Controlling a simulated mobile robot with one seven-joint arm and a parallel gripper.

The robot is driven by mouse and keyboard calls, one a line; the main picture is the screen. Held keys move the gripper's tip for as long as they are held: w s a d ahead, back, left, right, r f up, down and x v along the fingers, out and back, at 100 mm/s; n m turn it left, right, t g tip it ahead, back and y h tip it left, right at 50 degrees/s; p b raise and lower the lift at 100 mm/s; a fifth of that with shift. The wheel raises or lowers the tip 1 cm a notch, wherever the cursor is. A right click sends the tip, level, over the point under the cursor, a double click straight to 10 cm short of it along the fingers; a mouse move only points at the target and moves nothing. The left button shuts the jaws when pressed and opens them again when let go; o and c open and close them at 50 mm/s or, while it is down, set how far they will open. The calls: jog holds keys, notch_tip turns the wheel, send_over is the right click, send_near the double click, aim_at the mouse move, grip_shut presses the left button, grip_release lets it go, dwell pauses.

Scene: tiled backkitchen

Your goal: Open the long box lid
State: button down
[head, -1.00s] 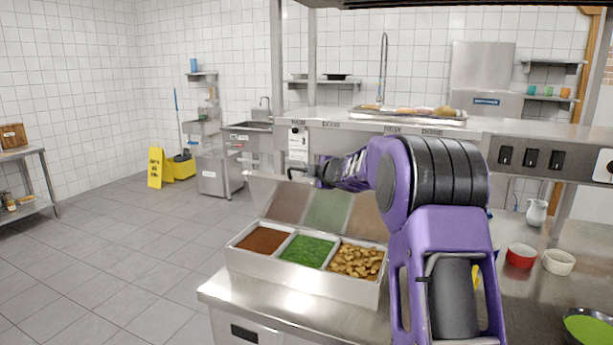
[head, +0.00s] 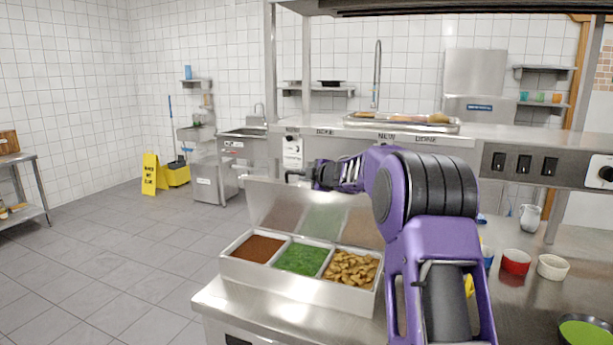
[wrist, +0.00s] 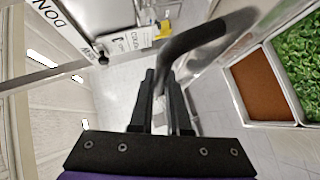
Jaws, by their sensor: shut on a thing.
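The long metal box (head: 290,284) stands on the counter at the centre of the head view, with three filled compartments in its top. Its lid (head: 278,208) is raised at the back of the box and stands steeply up, leaving the compartments uncovered. My gripper (head: 298,175) is at the lid's upper edge. In the wrist view, my gripper (wrist: 160,80) is shut on the dark curved handle (wrist: 208,38) of the lid. The handle's hold between the fingers is partly hidden.
The steel counter (head: 215,298) carries a red bowl (head: 515,262) and a white bowl (head: 553,267) at right. Behind the lid is a raised shelf with a food tray (head: 400,125). Floor at left is open, with a yellow sign (head: 150,174) farther back.

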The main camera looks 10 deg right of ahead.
jog(key=c, duration=0.9)
grip_release()
jog(key=shift+s, duration=0.1)
jog(key=b+v, duration=0.1)
jog(key=v, duration=1.6)
jog(key=shift+r, duration=0.1)
